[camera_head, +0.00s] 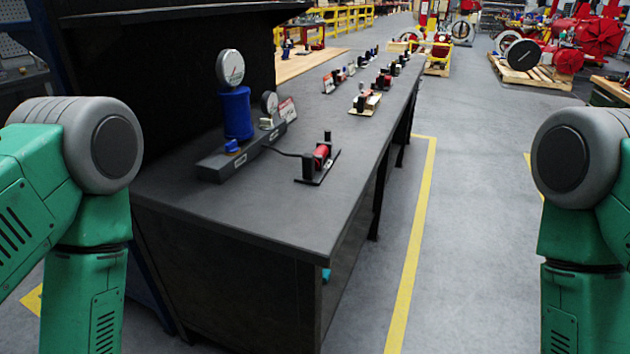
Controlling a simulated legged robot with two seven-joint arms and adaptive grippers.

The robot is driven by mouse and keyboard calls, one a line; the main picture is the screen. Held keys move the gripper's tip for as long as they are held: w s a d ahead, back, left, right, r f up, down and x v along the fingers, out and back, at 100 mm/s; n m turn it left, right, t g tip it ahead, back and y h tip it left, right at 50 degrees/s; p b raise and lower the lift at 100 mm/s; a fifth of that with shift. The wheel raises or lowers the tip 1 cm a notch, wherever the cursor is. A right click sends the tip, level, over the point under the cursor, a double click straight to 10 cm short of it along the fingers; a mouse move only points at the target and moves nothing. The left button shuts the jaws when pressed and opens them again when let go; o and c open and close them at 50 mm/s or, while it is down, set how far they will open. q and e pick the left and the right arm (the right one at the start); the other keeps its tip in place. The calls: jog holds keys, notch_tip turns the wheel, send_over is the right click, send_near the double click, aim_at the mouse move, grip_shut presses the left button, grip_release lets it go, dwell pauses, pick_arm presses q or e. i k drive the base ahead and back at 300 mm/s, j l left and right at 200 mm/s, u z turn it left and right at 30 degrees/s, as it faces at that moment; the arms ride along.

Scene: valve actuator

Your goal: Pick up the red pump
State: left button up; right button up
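A small red pump (321,155) with black ends sits on a dark base plate on the dark workbench (255,205), near its right edge. A dark hose runs from it to the left, toward a grey block. My two green arms stand at the left and right sides of the view, both apart from the bench top. Neither of my grippers shows; the arms run out of the picture at the bottom.
A blue cylinder (236,114) with a round gauge (230,68) stands on a grey block (220,165) left of the pump. More small devices (366,101) line the bench farther back. A yellow floor line (412,250) and open floor lie right of the bench.

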aim_at(316, 165)
jog(key=k+u, duration=0.1)
jog(key=u, duration=0.65)
jog(key=k+j+u, duration=0.1)
jog(key=u, duration=0.3)
jog(key=k+u, duration=0.1)
jog(key=u, duration=0.3)
jog(key=l+u, duration=0.4)
jog(key=l, duration=0.65)
jog(key=l+u, duration=0.4)
jog(key=l, duration=0.7)
